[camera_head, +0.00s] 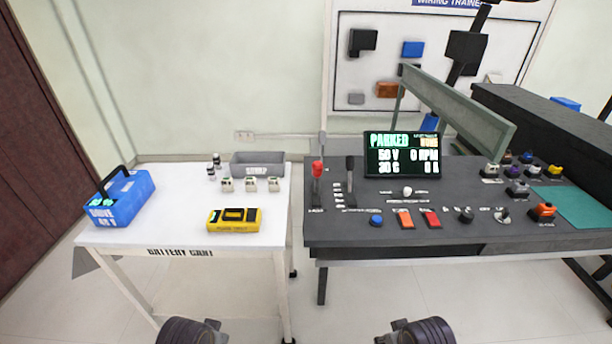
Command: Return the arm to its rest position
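Dark, ribbed round parts of my two arms show at the bottom edge, one on each side of the middle. The left gripper (210,327) is at the lower left, in front of the white battery cart (190,237). The right gripper (399,327) is at the lower right, in front of the dark control bench (345,232). Both are cut off by the frame, and I cannot make out their fingers. Both appear apart from the cart and the bench, and no held object shows.
The bench carries levers, buttons and a screen (403,155) reading PARKED. A grey-green bar (455,105) rises behind it. Open floor lies in front.

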